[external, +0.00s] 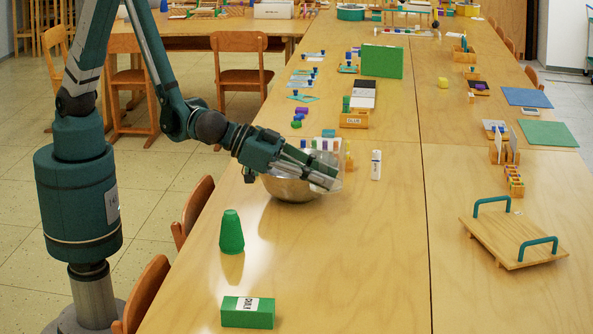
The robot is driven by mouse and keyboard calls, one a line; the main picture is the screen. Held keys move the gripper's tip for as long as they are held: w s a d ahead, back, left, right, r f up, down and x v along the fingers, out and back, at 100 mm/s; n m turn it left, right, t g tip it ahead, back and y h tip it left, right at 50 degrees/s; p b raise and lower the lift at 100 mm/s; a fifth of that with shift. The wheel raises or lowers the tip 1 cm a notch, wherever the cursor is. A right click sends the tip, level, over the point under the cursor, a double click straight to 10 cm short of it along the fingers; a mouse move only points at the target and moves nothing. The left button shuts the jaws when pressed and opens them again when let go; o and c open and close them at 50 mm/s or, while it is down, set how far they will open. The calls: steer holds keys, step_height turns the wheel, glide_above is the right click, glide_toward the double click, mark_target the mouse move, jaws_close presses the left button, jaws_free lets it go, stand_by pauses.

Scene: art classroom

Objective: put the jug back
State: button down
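My gripper (325,176) reaches from the left over a shiny metal bowl (292,189) on the near table. Its fingers point right and slightly down, in front of the bowl's right side. A pale, see-through shape (338,160) shows around the fingertips; it may be a clear jug, but its outline is too faint to be sure. I cannot tell whether the fingers are closed on it or apart. No other jug is clear in view.
A green cone (231,232) and green box (247,312) stand nearer on the table (360,270). A white bottle (376,164) stands right of my gripper. A wooden tray with teal handles (490,245) lies at right. The front middle is clear.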

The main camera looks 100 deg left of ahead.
steer(key=w+d+f+p, duration=0.1)
steer(key=w+d+p, duration=0.1)
steer(key=w, duration=0.6)
steer(key=shift+w+d+f+p, duration=0.3)
steer(key=shift+d+p, duration=0.05)
steer(key=shift+p, duration=0.15)
step_height(320, 180, down, 6)
steer(key=b, duration=0.1)
steer(key=shift+f, duration=0.15)
steer(key=shift+f, duration=0.1)
stand_by(0.3)
steer(key=shift+f+b, duration=0.65)
steer(key=shift+f, duration=1.1)
steer(key=shift+f, duration=0.2)
steer(key=c, duration=2.6)
jaws_free()
steer(key=shift+r, duration=0.25)
